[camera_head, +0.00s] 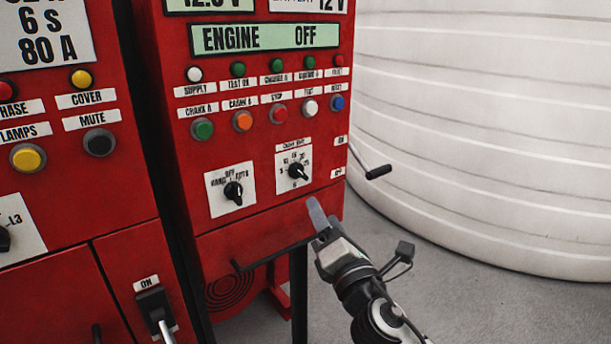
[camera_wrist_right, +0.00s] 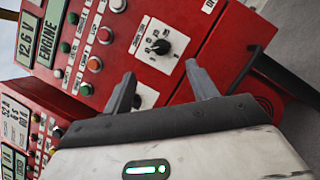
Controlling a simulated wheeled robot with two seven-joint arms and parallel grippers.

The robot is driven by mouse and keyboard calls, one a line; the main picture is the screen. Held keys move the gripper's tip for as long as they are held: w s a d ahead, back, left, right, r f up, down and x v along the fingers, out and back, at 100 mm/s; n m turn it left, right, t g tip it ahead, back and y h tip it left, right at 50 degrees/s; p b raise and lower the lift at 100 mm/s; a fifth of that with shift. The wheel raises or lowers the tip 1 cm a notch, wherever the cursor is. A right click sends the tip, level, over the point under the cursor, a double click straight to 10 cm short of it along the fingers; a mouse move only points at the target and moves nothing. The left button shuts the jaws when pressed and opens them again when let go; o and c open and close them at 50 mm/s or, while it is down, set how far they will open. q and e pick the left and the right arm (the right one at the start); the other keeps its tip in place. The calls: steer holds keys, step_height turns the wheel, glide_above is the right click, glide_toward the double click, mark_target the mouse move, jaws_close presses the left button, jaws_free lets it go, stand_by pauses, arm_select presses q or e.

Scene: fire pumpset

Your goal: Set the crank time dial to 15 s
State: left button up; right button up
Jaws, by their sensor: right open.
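The crank time dial (camera_head: 297,170) is a black knob on a white square plate, low on the red engine panel. Its pointer setting is too small to read surely. It also shows in the right wrist view (camera_wrist_right: 159,47), beyond the space between the fingers. My right gripper (camera_head: 316,213) is below and in front of the dial, apart from it. In the wrist view its two fingers (camera_wrist_right: 163,80) are spread and nothing is between them. My left gripper is not in view.
A mode selector knob (camera_head: 233,192) sits left of the dial; a finger partly hides its plate in the wrist view. Coloured buttons (camera_head: 242,121) are above. A crank handle (camera_head: 378,171) sticks out at the right side, before a white tank (camera_head: 490,120).

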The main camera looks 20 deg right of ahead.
mark_target(303, 174)
steer(key=x, duration=1.1)
steer(key=shift+w+p, duration=0.15)
steer(key=shift+p, duration=0.25)
steer(key=c, duration=1)
